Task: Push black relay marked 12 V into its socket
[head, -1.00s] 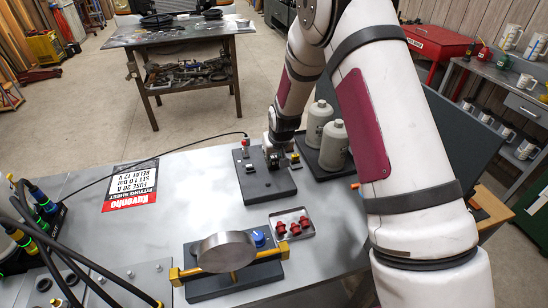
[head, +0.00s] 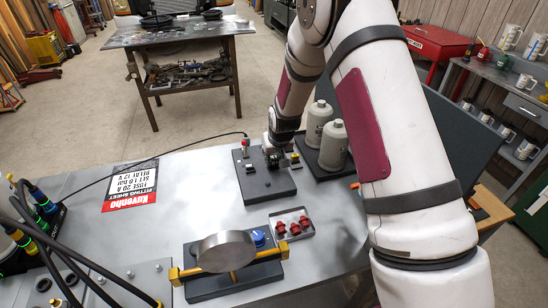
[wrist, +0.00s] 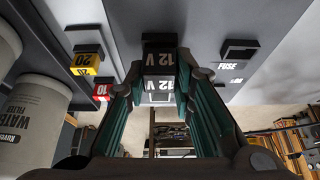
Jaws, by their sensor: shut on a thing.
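The black relay marked 12 V (wrist: 159,60) is between my gripper's (wrist: 160,88) green fingers in the wrist view, with 12 V showing on two of its faces. My gripper is shut on it. A dark socket rim (wrist: 158,37) shows at the relay's far end, against the panel. The relay is lined up with this rim, but I cannot tell how deep it sits. In the head view my gripper (head: 273,158) is low over the dark board (head: 262,182), and the relay and socket are hidden or too small to make out.
An empty socket labelled FUSE (wrist: 240,49) is to the right in the wrist view. A yellow 20 fuse (wrist: 86,60) and a red 10 fuse (wrist: 103,90) are to the left. Grey canisters (head: 333,145) stand beside the board. A tray of red parts (head: 310,232) lies nearer.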

